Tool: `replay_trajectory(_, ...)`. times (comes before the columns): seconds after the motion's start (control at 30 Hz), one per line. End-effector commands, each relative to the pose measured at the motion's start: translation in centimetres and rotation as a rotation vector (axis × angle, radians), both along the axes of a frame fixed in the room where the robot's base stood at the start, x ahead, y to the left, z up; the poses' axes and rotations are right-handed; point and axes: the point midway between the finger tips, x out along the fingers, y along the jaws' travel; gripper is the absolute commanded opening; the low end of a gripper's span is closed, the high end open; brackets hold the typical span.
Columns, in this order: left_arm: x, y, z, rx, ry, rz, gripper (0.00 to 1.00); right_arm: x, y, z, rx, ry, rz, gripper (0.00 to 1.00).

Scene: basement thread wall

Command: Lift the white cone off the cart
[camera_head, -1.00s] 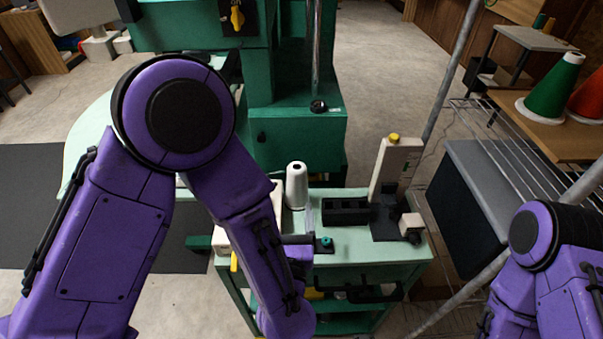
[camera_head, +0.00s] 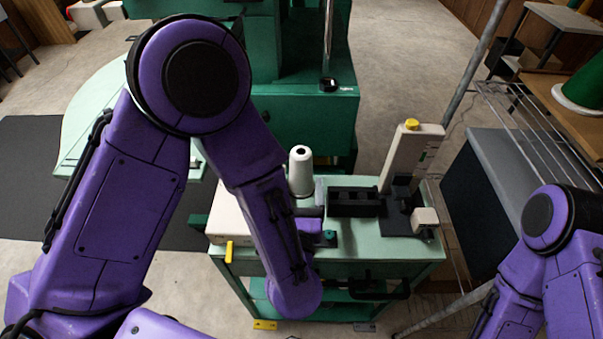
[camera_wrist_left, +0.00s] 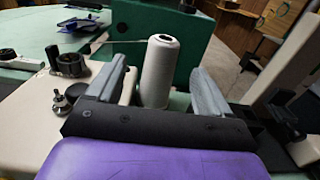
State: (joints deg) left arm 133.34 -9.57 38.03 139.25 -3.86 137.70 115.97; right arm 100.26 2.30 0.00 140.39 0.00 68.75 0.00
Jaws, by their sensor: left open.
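The white cone (camera_head: 301,172) stands upright on the light green top of the cart (camera_head: 375,249), near its back edge. In the left wrist view the cone (camera_wrist_left: 159,73) shows straight ahead, between the two grey fingers of my left gripper (camera_wrist_left: 158,68). The fingers are open, with a gap on each side of the cone. I cannot tell how far the fingertips reach along it. In the head view my left forearm hides most of this gripper. My right arm shows at the right edge, but its gripper is out of view.
A black slotted block (camera_head: 354,203) and a tall beige device (camera_head: 409,158) stand right of the cone. A cream machine (camera_head: 228,220) sits on its left. A green machine (camera_head: 300,112) rises behind the cart. A grey pole and wire rack (camera_head: 535,125) are on the right.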

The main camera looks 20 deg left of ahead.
Motion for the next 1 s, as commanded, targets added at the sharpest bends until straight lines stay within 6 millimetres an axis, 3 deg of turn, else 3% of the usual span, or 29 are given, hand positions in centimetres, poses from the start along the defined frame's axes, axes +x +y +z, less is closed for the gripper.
replay_trajectory(0.27,0.2,0.0,-2.0,0.000,0.000,0.001,0.80,0.0,0.0,-1.9,0.000,0.000,0.000,0.76)
replay_trajectory(0.83,8.9,2.1,-1.1,0.000,0.000,0.003,0.80,0.0,0.0,1.5,-0.001,-0.001,0.000,0.76)
replay_trajectory(1.0,10.3,2.5,-1.4,0.000,0.000,0.000,0.80,0.0,0.0,1.7,-0.001,-0.001,0.000,0.76)
